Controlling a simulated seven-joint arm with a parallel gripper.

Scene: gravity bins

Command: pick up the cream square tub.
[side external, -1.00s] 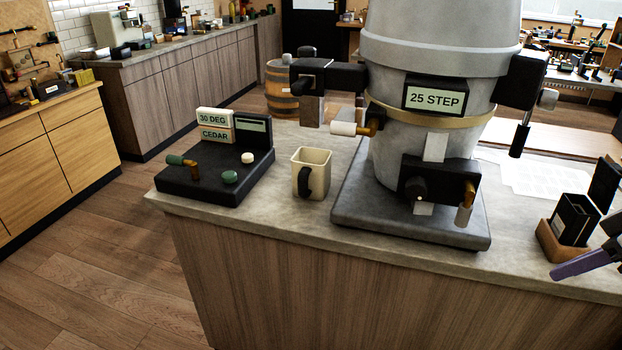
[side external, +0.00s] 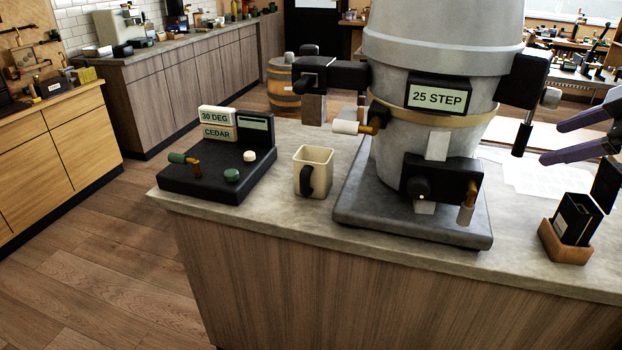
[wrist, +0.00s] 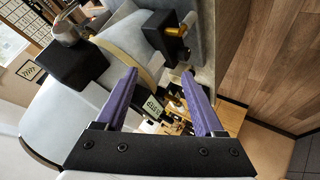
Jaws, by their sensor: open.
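The cream square tub (side external: 322,160) stands upright on the grey counter (side external: 290,222) in the side view, with a dark handle on its front. It is between the black control panel and the big grey machine. My gripper (side external: 551,142) is at the right edge of the side view, raised above the counter, with two purple fingers apart and nothing between them. It is well to the right of the tub, with the machine between them. In the wrist view my gripper (wrist: 159,74) is also open and faces the machine. I cannot make out the tub there.
The machine (side external: 440,35) with a "25 STEP" label has arms and valves sticking out close to the tub. A black panel (side external: 190,180) with knobs stands left of the tub. A wooden holder (side external: 566,246) with a black box is at the right.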

